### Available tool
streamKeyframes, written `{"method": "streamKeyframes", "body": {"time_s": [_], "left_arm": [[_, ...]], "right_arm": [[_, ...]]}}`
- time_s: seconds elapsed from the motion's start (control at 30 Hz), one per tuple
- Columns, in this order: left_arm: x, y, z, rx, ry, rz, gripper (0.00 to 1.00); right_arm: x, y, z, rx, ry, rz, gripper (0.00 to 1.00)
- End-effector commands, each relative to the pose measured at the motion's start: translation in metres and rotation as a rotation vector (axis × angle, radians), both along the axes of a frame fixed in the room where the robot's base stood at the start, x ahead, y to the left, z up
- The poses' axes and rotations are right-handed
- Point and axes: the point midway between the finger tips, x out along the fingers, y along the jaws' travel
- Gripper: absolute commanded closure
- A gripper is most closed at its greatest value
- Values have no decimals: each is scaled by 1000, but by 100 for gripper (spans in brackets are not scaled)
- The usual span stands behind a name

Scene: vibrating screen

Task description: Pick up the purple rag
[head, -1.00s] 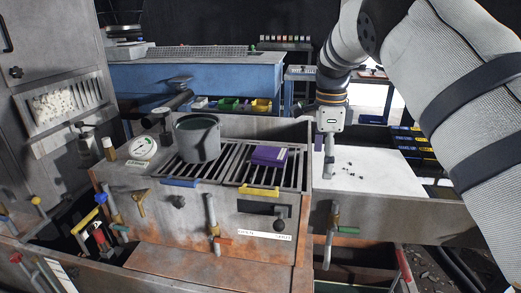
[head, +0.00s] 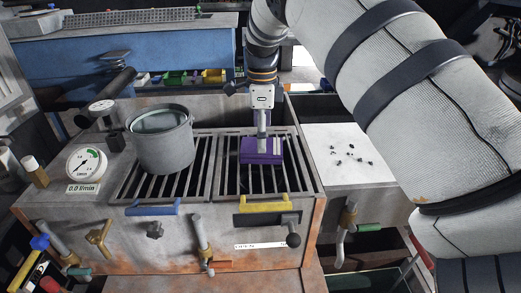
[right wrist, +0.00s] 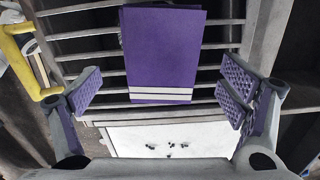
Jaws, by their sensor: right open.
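The purple rag (head: 261,151) is a folded block with white stripes at one end. It lies on the right-hand grate of the machine, and it also shows in the right wrist view (right wrist: 163,50). My right gripper (head: 262,132) is over the rag, pointing down. In the right wrist view the right gripper (right wrist: 165,92) is open, its purple pads apart on either side of the rag's striped end, with nothing held. In the head view the gripper hides a little of the rag. My left gripper is not in view.
A grey pot (head: 163,143) stands on the left grate. A yellow handle (head: 278,203) and a blue handle (head: 153,208) are at the front edge. A white tray (head: 340,165) with dark bits lies to the right. A gauge (head: 87,164) is at the left.

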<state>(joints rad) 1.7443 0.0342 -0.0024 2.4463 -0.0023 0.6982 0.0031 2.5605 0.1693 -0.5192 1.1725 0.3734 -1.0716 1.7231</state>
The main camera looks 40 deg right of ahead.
Motion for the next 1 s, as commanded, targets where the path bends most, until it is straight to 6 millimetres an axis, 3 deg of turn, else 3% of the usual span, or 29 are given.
{"method": "streamKeyframes", "body": {"time_s": [0.17,0.4,0.63,1.0], "left_arm": [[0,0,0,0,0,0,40],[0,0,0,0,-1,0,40],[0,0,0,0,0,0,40],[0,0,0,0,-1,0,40]], "right_arm": [[-1,0,-29,1,1,0,10],[0,0,-32,1,-1,0,10],[0,0,-32,1,-1,0,62],[0,0,-27,1,-1,1,62]]}}
